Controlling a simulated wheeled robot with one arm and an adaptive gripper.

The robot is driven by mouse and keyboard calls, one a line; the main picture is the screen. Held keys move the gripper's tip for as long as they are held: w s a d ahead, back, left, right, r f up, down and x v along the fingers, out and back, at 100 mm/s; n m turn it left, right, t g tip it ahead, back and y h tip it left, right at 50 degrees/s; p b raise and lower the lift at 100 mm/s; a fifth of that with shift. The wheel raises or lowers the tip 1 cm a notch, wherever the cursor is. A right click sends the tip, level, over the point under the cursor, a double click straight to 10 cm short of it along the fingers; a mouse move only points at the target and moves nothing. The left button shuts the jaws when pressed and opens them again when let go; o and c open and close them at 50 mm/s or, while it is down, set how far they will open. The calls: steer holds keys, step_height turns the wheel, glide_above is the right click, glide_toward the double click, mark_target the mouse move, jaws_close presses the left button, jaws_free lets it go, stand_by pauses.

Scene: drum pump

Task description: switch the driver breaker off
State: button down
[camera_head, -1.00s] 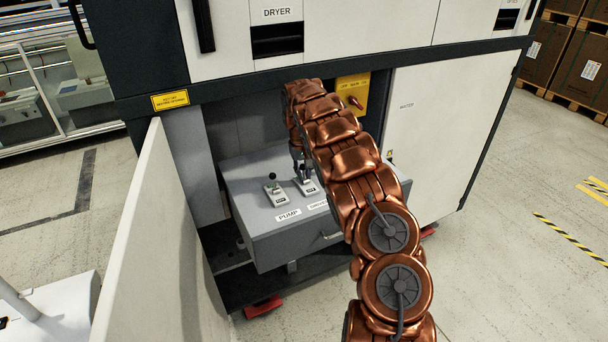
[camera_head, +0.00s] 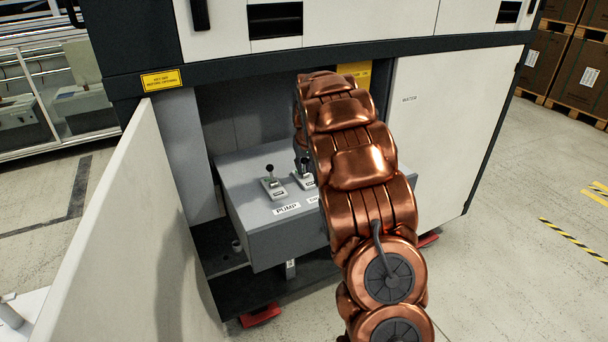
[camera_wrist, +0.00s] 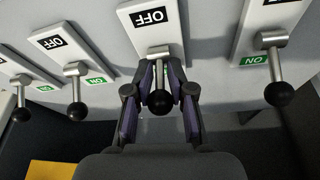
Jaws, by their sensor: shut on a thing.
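In the wrist view my gripper (camera_wrist: 161,82) is closed around a lever with a black ball (camera_wrist: 160,101) at its end. This lever points to the near side of its plate, away from its OFF label (camera_wrist: 150,17). The part of the plate below it is hidden by the fingers. No name for this lever is readable in the wrist view. In the head view, a PUMP lever (camera_head: 271,184) stands on the grey box, with a second lever plate (camera_head: 303,180) to its right. My arm hides the other levers and most of the gripper.
More levers stand beside the held one: one close on the left (camera_wrist: 76,90), one at the far left (camera_wrist: 20,95), one on the right (camera_wrist: 276,70). The grey box (camera_head: 262,222) sits in a cabinet recess. An open white door (camera_head: 140,230) borders it on the left.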

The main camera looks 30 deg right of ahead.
steer(key=shift+s+a+f+t+h+b, duration=0.15)
steer(key=shift+t+b, duration=0.65)
steer(key=shift+b, duration=0.85)
steer(key=shift+s+d+t+h+b, duration=0.1)
steer(key=shift+s+t+b, duration=0.2)
steer(key=shift+t+b, duration=0.95)
steer(key=shift+s+a+f+t+h+b, duration=0.1)
steer(key=shift+s+t+b, duration=0.2)
steer(key=shift+b, duration=1.75)
steer(key=shift+r+t+b, duration=0.2)
steer(key=shift+t+b, duration=0.35)
steer(key=shift+b, duration=0.35)
steer(key=shift+s, duration=0.1)
steer(key=c, duration=1.2)
jaws_free()
steer(key=shift+b, duration=0.3)
steer(key=shift+c, duration=0.2)
steer(key=shift+s, duration=0.1)
steer(key=v, duration=1.2)
steer(key=shift+f, duration=0.15)
steer(key=shift+a, duration=0.1)
